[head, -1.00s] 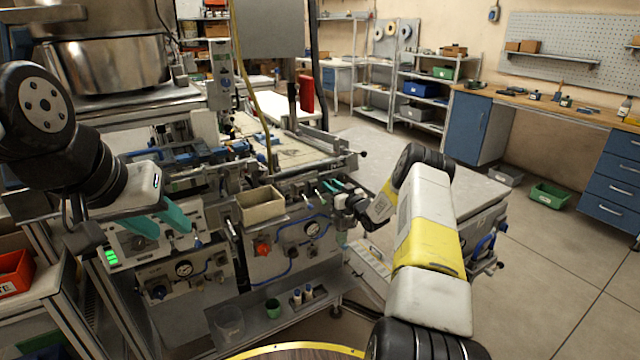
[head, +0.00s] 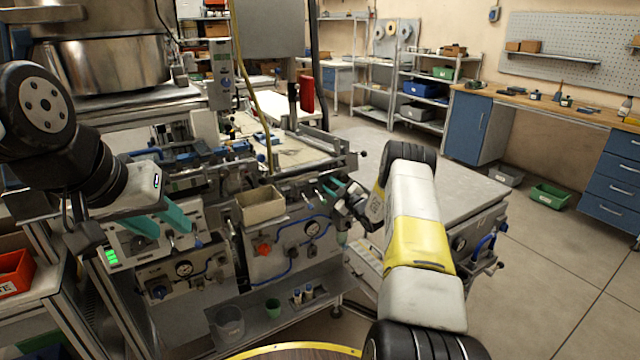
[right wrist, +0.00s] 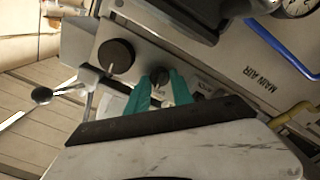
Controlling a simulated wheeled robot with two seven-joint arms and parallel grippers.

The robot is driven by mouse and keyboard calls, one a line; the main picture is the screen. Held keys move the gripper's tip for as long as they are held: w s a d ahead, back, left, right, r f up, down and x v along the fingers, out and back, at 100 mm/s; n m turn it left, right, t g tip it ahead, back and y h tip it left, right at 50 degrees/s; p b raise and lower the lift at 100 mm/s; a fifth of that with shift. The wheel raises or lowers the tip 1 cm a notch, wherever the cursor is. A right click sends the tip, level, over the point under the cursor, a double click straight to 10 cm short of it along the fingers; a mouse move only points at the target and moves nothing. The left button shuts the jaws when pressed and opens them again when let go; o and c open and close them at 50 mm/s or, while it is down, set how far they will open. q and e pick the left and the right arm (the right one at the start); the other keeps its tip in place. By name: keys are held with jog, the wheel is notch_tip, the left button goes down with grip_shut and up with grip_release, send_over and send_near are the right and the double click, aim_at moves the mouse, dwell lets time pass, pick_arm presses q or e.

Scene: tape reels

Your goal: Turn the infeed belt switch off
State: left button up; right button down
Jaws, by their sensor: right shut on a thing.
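In the right wrist view a small dark rotary switch knob (right wrist: 158,76) sits on the light machine panel. The two teal fingers of my right gripper (right wrist: 160,82) are shut on it, one on each side. I cannot read a label that names it as the infeed belt switch. In the head view my right gripper (head: 332,188) is at the right end of the machine's front panel, and the knob is hidden there. My left gripper (head: 172,230) is open and empty, in front of the machine's left control box.
A larger black knob (right wrist: 116,57) and a ball-ended lever (right wrist: 42,95) are close to my right gripper. A panel marked MAIN AIR and a blue hose (right wrist: 285,45) are on the other side. A beige bin (head: 260,207) hangs on the machine front.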

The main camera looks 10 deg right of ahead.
jog(key=n, duration=0.5)
jog(key=shift+f, duration=0.1)
jog(key=shift+n, duration=0.3)
dwell(0.4)
jog(key=c, duration=1.1)
grip_release()
jog(key=shift+s, duration=0.15)
jog(key=v, duration=0.7)
jog(key=shift+s+d, duration=0.1)
jog(key=shift+s, duration=0.15)
